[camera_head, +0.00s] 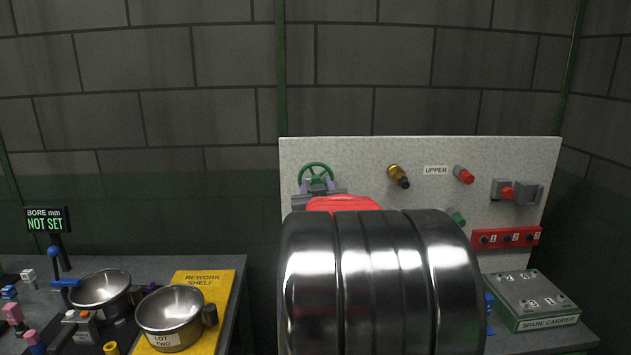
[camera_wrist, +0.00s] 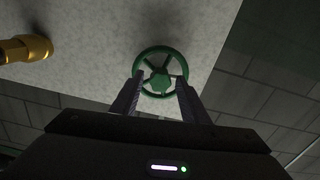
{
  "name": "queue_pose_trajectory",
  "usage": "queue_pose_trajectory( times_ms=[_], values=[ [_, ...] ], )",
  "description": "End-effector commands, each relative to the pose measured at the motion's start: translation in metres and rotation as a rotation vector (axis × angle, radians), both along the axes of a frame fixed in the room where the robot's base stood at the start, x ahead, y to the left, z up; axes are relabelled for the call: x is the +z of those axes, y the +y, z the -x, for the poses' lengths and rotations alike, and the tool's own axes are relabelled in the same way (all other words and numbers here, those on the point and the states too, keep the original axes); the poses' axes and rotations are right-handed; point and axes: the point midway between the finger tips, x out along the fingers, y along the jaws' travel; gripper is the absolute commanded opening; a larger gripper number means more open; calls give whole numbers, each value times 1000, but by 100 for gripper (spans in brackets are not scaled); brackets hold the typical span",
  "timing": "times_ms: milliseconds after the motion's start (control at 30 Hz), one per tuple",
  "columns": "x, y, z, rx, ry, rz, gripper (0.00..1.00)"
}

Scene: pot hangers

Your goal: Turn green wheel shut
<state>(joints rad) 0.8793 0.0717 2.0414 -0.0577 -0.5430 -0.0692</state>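The green wheel (camera_head: 315,165) is mounted at the upper left of the light speckled panel. In the wrist view the green wheel (camera_wrist: 161,50) shows its rim, spokes and hub near the top middle. My gripper (camera_head: 318,185) is in front of the wheel's lower part. In the wrist view the two fingers of my gripper (camera_wrist: 160,83) are apart, with the tips overlapping the left and right of the rim and the hub between them. I cannot tell whether the tips touch the wheel. Nothing is held between them. My arm hides the panel's lower middle.
A brass fitting (camera_head: 398,175) sits right of the wheel; it also shows in the wrist view (camera_wrist: 25,48). Red-tipped fittings (camera_head: 465,175) and a red numbered strip (camera_head: 506,238) are farther right. Metal bowls (camera_head: 170,315) and a yellow shelf (camera_head: 210,292) are at the left; a grey carrier box (camera_head: 538,298) is at the right.

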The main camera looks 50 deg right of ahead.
Motion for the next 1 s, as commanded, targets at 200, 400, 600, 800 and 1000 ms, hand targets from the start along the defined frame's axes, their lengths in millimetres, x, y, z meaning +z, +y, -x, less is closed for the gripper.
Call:
queue_pose_trajectory(
  times_ms=[200,400,600,800,1000],
  values=[
    [0,0,0,0,0,0,46],
    [0,1,0,0,0,0,46],
    [0,8,7,0,0,0,46],
    [1,19,17,0,-1,1,46],
    [1,30,26,0,-1,1,46]
  ],
)
